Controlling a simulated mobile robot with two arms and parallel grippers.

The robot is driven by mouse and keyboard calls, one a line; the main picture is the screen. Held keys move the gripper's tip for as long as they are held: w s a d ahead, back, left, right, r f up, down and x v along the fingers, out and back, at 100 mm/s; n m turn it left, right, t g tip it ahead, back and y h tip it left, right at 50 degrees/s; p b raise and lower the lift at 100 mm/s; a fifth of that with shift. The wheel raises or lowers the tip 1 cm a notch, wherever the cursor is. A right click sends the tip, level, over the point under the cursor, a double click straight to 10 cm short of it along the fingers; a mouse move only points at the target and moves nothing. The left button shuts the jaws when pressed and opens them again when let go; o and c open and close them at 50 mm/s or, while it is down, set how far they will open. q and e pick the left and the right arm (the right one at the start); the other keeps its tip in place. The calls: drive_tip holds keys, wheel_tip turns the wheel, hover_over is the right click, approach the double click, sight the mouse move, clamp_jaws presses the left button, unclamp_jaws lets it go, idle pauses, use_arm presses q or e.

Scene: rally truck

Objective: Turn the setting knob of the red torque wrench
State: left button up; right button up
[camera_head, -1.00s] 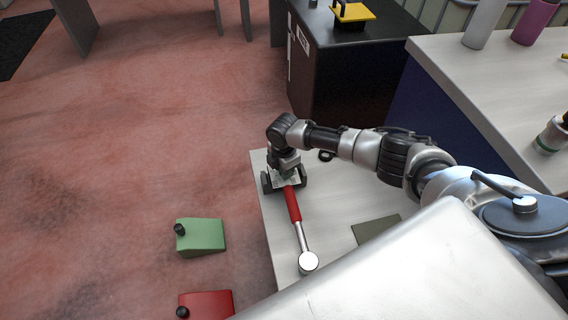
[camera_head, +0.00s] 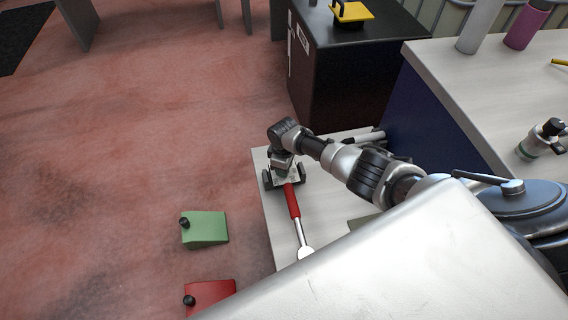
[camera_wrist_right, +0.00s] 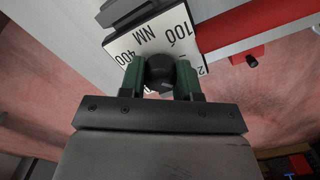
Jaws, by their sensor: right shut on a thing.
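The red torque wrench (camera_head: 292,203) lies on the light table, its red handle toward my right gripper and its silver head near my body, partly hidden. My right gripper (camera_head: 284,178) points down at the handle's far end. In the right wrist view its two green-padded fingers (camera_wrist_right: 160,78) are shut on the black setting knob (camera_wrist_right: 160,68), one on each side. A white scale plate (camera_wrist_right: 150,38) with black numbers and "NM" lies behind the knob. The knob is hidden in the head view. My left gripper is not in view.
A green wedge (camera_head: 205,228) and a red wedge (camera_head: 210,297), each with a black knob, are on the floor left of the table (camera_head: 262,200). Grey cylinders (camera_head: 368,138) lie right of the gripper. A dark cabinet (camera_head: 345,80) and a bench (camera_head: 480,85) stand beyond.

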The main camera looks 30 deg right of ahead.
drive_tip(key=m+p, duration=0.2)
drive_tip(key=m, duration=0.4)
drive_tip(key=shift+r, duration=0.15)
drive_tip(key=m, duration=0.3)
drive_tip(key=shift+p, duration=0.35)
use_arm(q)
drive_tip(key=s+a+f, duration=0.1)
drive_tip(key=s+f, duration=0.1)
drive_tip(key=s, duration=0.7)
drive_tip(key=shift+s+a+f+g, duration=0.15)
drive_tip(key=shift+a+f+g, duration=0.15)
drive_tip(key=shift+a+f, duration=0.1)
use_arm(e)
drive_tip(key=shift+m, duration=0.6)
drive_tip(key=o, duration=0.9)
drive_tip(key=shift+o, duration=0.2)
wheel_tip(320, 180, up, 10)
drive_tip(key=p, duration=0.5)
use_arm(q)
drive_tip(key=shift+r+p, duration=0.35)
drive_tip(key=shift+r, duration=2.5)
use_arm(e)
drive_tip(key=shift+r, duration=0.3)
